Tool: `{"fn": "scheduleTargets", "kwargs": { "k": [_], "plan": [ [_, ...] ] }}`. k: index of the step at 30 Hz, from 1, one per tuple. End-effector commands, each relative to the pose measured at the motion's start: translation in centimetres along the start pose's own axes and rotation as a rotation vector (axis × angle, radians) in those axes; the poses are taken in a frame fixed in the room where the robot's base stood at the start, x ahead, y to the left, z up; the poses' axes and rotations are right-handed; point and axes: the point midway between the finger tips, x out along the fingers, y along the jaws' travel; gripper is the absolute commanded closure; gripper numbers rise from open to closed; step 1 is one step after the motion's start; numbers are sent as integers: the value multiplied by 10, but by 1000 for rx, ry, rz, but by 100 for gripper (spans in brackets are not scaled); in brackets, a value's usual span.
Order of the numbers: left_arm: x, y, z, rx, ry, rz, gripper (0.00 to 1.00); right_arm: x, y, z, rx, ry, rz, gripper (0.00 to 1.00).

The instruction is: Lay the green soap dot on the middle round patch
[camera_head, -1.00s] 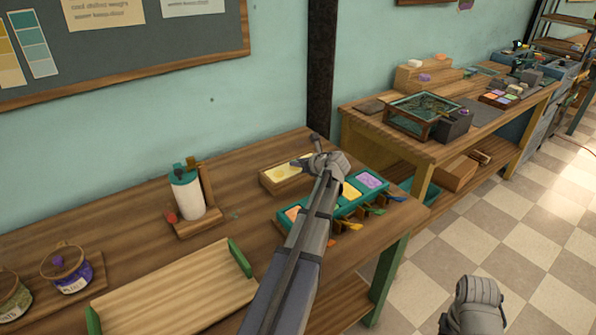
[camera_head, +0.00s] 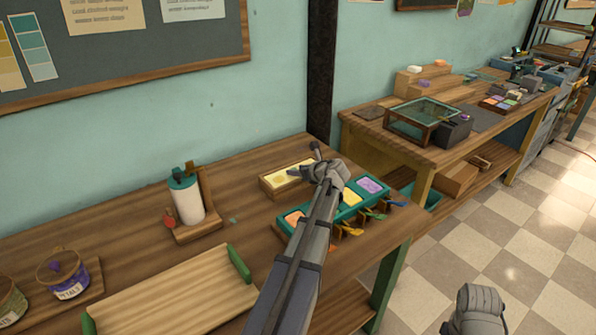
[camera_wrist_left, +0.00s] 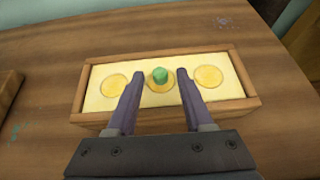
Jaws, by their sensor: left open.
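A shallow wooden box (camera_wrist_left: 88,120) holds a cream slab with three yellow round patches in a row. The small green soap dot (camera_wrist_left: 160,75) stands on the middle round patch (camera_wrist_left: 160,89), a little toward its far side. My left gripper (camera_wrist_left: 157,75) is open, with one finger on each side of the dot and a gap to both. In the head view my left gripper (camera_head: 297,171) is over the box (camera_head: 268,186), and the dot is too small or hidden there. My right gripper's jaws are out of view; only a grey part of my right arm shows at the bottom.
A teal tray (camera_head: 311,211) with coloured compartments and small coloured tools at its front lies beside the box. A white dispenser (camera_head: 188,205) stands to the left. A slatted wooden tray (camera_head: 172,295) and jars (camera_head: 62,275) are nearer.

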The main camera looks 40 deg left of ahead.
Motion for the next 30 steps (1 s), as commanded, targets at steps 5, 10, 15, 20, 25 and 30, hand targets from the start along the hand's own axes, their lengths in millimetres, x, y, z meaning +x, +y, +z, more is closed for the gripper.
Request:
{"fn": "scheduleTargets", "kwargs": {
  "k": [5, 10, 15, 20, 25, 30],
  "plan": [
    [-15, 1, 5, 1, 0, -1, 48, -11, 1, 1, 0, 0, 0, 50],
    [-52, 1, 6, 2, 0, -3, 48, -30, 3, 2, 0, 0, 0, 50],
    [-85, 1, 6, 2, 0, -2, 48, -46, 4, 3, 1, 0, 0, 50],
    [-108, 1, 5, 1, 0, -1, 48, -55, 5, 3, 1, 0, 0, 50],
    [-120, 0, 3, 1, 0, -1, 48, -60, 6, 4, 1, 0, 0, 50],
    [-122, 0, 2, 0, 0, 0, 48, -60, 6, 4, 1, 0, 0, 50]
  ]
}}
